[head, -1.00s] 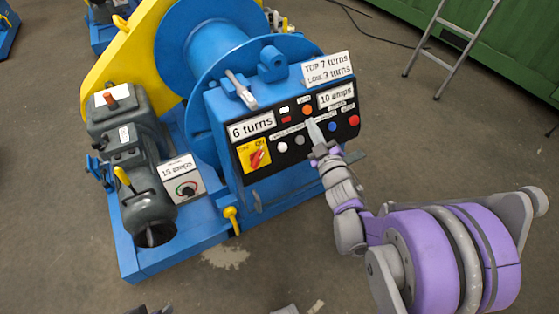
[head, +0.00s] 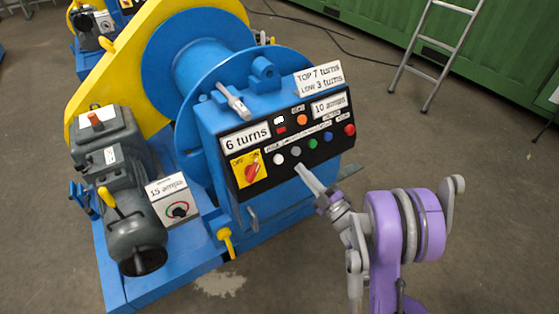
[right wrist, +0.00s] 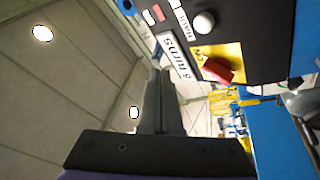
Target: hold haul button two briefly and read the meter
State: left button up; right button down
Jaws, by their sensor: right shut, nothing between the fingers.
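The control panel (head: 290,140) on the blue winch has a row of buttons: white (head: 279,159), grey (head: 295,152), green (head: 312,145), blue (head: 328,136) and red (head: 349,129). Their small labels are hard to read in the head view. A "HAUL" label (right wrist: 181,20) stands beside a pale button (right wrist: 204,22) in the right wrist view; I cannot tell its number. One readout (head: 328,106) says "10 amps", another (head: 247,138) "6 turns". My right gripper (head: 299,168) is shut and empty, just below the grey button and seemingly apart from it. My left gripper is out of view.
A red rotary switch on a yellow plate (head: 249,169) sits left of the buttons. A sign (head: 319,78) above reads "TOP 7 turns, LOW 3 turns". A "15 amps" box (head: 172,201) stands by the grey motor (head: 120,190). A ladder (head: 435,50) stands behind right; floor there is open.

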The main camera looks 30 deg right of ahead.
aim_at(278, 160)
jog(key=shift+w+a+f+b, duration=0.1)
jog(key=shift+w+f+b, duration=0.2)
jog(key=shift+w+f, duration=0.7)
jog(key=shift+w+a+f+b, duration=0.1)
jog(key=shift+w+f+b, duration=0.25)
jog(key=shift+w, duration=1.2)
jog(key=shift+w+a+f+b, duration=0.1)
jog(key=shift+w+f+b, duration=0.35)
jog(key=shift+w, duration=0.85)
jog(key=shift+f, duration=0.15)
jog(key=shift+w, duration=0.1)
jog(key=shift+w+f, duration=0.2)
jog(key=shift+w, duration=0.1)
